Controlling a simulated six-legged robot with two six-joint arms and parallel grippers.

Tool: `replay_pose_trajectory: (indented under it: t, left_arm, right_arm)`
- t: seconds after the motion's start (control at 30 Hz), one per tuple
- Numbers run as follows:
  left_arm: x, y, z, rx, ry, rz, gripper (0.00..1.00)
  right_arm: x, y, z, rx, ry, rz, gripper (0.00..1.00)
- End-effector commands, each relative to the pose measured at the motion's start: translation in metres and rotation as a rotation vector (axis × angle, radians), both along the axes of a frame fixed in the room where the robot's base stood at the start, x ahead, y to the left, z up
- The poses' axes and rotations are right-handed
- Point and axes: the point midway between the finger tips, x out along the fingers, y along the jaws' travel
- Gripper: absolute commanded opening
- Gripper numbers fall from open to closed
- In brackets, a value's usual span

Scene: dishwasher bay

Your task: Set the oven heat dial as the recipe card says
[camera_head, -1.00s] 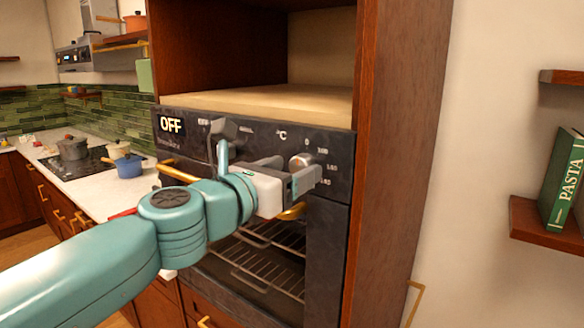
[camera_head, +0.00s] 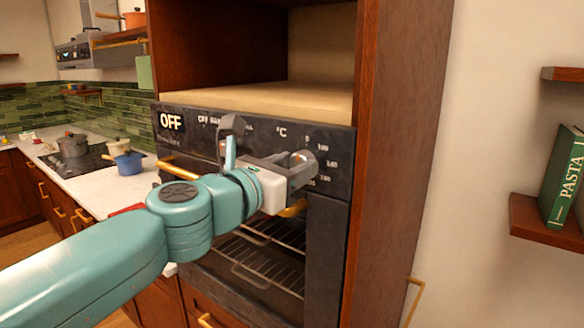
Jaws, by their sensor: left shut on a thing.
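The oven (camera_head: 327,225) is built into a wooden cabinet. A recipe card cannot be made out. My right gripper is not in view.
A gold oven handle (camera_head: 293,208) runs just below my left gripper. An empty cabinet shelf (camera_head: 270,103) is above the oven. A counter with a hob and blue pot (camera_head: 129,164) is at left. A green PASTA book (camera_head: 564,180) stands on a right wall shelf.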

Motion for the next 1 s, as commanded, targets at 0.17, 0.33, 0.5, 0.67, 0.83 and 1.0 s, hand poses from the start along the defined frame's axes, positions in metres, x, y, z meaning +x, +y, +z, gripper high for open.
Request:
replay_pose_trajectory:
  t: [0.17, 0.33, 0.5, 0.67, 0.83, 1.0]
  left_arm:
    - [0.0, -0.001, -0.002, 0.097, -0.068, -0.001, 0.13]
    - [0.0, -0.001, -0.002, 0.224, -0.16, 0.0, 0.13]
    - [0.0, -0.001, -0.002, 0.355, -0.255, 0.0, 0.13]
    - [0.001, -0.001, -0.003, 0.479, -0.344, 0.0, 0.13]
    - [0.001, -0.001, -0.003, 0.61, -0.44, 0.001, 0.13]
    - [0.001, -0.001, -0.003, 0.74, -0.535, 0.001, 0.13]
  right_arm:
    - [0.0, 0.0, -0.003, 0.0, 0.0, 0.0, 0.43]
    - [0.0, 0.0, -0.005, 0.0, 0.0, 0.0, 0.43]
    - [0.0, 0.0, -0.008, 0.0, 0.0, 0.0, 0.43]
    - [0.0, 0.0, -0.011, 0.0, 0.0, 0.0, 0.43]
    - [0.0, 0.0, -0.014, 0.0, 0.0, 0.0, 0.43]
    - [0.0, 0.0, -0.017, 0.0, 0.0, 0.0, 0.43]
